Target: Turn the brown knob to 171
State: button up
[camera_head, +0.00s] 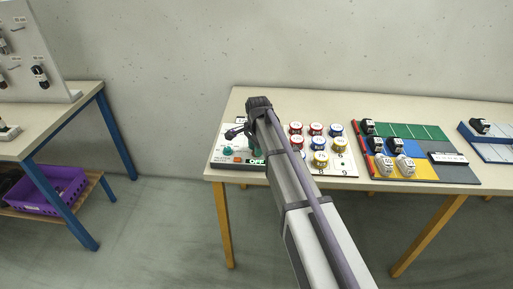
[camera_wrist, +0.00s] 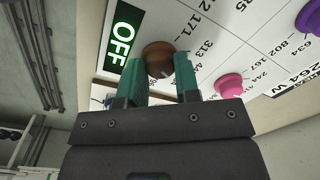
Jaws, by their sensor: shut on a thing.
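The brown knob (camera_wrist: 158,60) sits on a white panel in the wrist view, beside the green OFF label (camera_wrist: 123,38). Printed numbers ring it, among them 171 above it. My gripper (camera_wrist: 160,76) has its green fingers on either side of the knob and is shut on it. A pale mark shows on the knob's face, but I cannot tell which number it points at. In the head view my gripper is over the panel (camera_head: 226,150) at the left end of the table, and my arm hides the brown knob.
A pink knob (camera_wrist: 229,86) and a purple knob (camera_wrist: 309,18) stand to the right on the same panel. In the head view, several coloured round tins (camera_head: 317,129) stand right of my arm, and a coloured board (camera_head: 440,172) with small items lies farther right.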

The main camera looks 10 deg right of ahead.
jog(key=n, duration=0.5)
jog(key=shift+n, duration=0.3)
jog(key=n, duration=1)
jog(key=shift+n+g, duration=0.4)
jog(key=n, duration=0.4)
jog(key=shift+n, duration=0.3)
jog(key=o, duration=0.9)
jog(key=shift+o, duration=0.2)
notch_tip(320, 180, up, 11)
jog(key=p, duration=1)
jog(key=shift+w+d+p, duration=0.2)
jog(key=shift+d+p, duration=0.05)
jog(key=shift+p, duration=0.15)
